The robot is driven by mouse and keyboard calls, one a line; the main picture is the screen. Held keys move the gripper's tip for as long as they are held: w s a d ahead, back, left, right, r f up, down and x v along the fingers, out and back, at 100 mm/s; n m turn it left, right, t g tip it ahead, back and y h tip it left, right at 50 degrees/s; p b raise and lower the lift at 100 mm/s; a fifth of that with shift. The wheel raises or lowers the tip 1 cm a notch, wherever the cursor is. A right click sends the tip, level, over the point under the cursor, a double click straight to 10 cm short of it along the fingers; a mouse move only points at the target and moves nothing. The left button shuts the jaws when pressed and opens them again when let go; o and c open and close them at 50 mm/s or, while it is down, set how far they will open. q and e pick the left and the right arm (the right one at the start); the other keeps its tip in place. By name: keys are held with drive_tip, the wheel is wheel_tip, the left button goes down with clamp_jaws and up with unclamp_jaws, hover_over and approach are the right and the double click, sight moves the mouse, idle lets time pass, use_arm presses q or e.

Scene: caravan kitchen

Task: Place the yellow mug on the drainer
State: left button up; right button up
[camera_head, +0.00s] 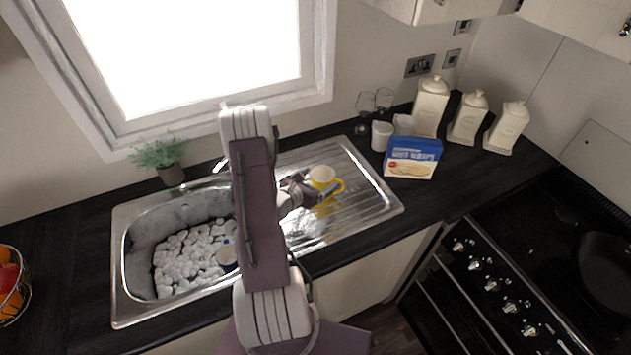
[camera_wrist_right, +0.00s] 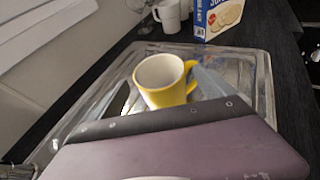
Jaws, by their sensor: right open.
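The yellow mug (camera_head: 321,177) stands upright on the ribbed metal drainer (camera_head: 365,187) to the right of the sink bowl. It has a white inside, and its handle points right. In the right wrist view the mug (camera_wrist_right: 163,80) stands just beyond my gripper, with the drainer rim (camera_wrist_right: 262,75) behind it. My right gripper (camera_head: 318,194) is open, close to the near side of the mug by its handle. A finger (camera_wrist_right: 210,82) shows beside the handle; whether it touches cannot be told. My left gripper is not in view.
The sink bowl (camera_head: 140,240) holds white foam and a partly hidden cup (camera_head: 227,255). A blue cracker box (camera_head: 412,157), white mugs (camera_head: 381,136), glasses and canisters (camera_head: 466,118) stand behind and right. A potted plant (camera_head: 171,172) stands by the window. The drainer's right part is clear.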

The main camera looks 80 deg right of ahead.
drive_tip(key=shift+r+p, duration=0.35)
drive_tip(key=shift+r, duration=0.1)
drive_tip(key=p+v, duration=0.1)
drive_tip(key=v, duration=1)
drive_tip(key=shift+a, duration=0.45)
drive_tip(key=shift+w+f, duration=0.1)
